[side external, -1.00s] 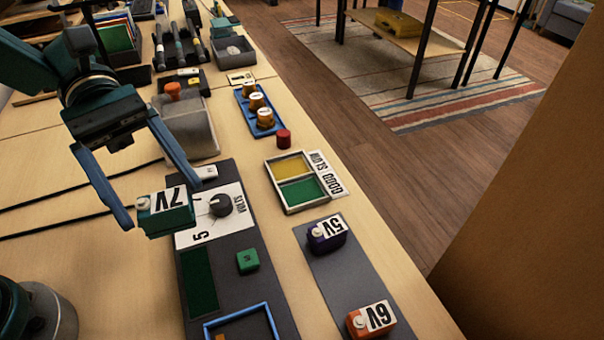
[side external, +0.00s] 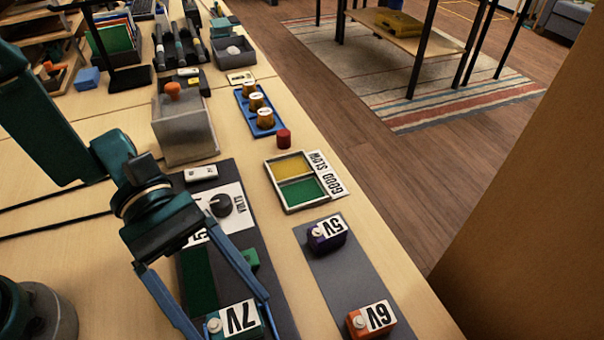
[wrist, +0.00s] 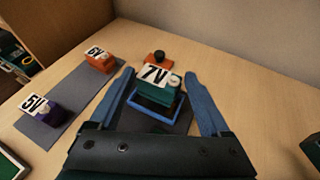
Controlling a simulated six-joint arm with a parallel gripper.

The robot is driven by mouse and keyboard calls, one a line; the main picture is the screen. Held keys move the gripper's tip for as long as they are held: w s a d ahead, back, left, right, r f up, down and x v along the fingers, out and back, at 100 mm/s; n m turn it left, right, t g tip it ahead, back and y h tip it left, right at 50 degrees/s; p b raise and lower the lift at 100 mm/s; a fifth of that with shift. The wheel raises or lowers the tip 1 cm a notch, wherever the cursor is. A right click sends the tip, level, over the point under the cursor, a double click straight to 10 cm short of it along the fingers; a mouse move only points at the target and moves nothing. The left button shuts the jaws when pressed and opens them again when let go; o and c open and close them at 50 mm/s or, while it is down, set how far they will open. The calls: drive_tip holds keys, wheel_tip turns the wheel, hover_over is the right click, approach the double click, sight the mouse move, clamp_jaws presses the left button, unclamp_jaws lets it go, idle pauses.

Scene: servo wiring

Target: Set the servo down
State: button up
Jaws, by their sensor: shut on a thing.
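The green servo labelled 7V (side external: 236,320) is between the blue fingers of my gripper (side external: 232,322), at the bottom of the side view. My gripper is shut on it. In the wrist view the servo (wrist: 157,84) shows between the fingertips, over a blue-rimmed frame (wrist: 152,109) on the dark board. I cannot tell whether the servo touches the frame or hangs just above it. The purple 5V servo (side external: 326,234) and the orange 6V servo (side external: 370,319) rest on a grey mat (side external: 345,275) to the right.
The board carries a black volts knob (side external: 221,205) and a green block (side external: 251,258), partly hidden by a finger. A yellow and green sorting tray (side external: 293,181) stands beside the board. An orange part with a dark knob (wrist: 156,59) sits just beyond the frame.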

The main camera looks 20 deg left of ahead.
drive_tip(key=shift+f, duration=1.2)
drive_tip(key=o, duration=1.2)
drive_tip(key=shift+f, duration=0.1)
